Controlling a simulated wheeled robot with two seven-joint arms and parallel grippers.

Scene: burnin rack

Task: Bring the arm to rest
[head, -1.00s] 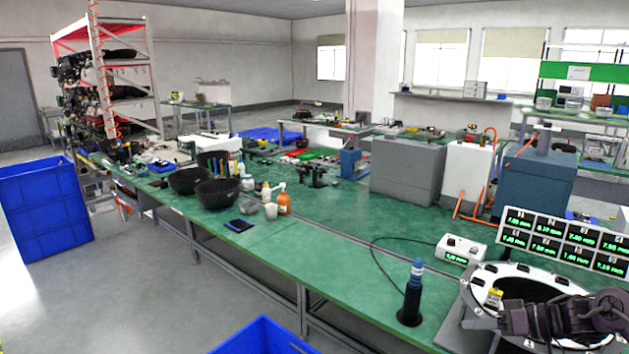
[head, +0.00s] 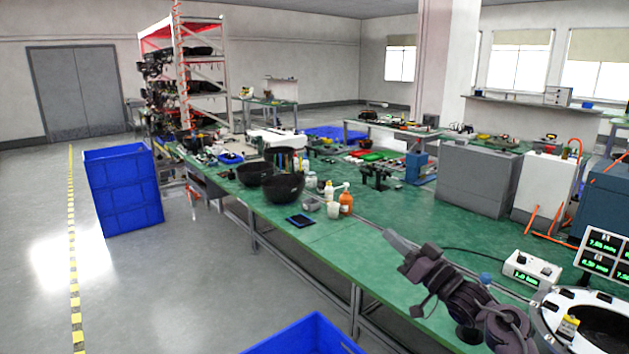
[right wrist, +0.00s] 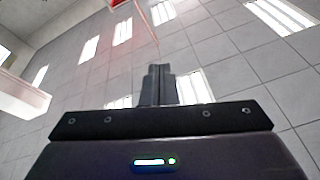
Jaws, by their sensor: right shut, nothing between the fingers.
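My right arm reaches in from the lower right in the head view. Its gripper (head: 392,238) is shut and empty, with its fingers pointing up and left above the green workbench (head: 330,260). In the right wrist view the closed fingers (right wrist: 158,82) stand together in the middle, with nothing between them. My left gripper is in neither view.
A white ring-shaped fixture (head: 545,310), a small meter (head: 532,268) and a display panel (head: 603,255) are to the right of my arm. Black bowls (head: 284,187) and an orange bottle (head: 346,203) stand farther back. A blue bin (head: 305,340) is at the bottom.

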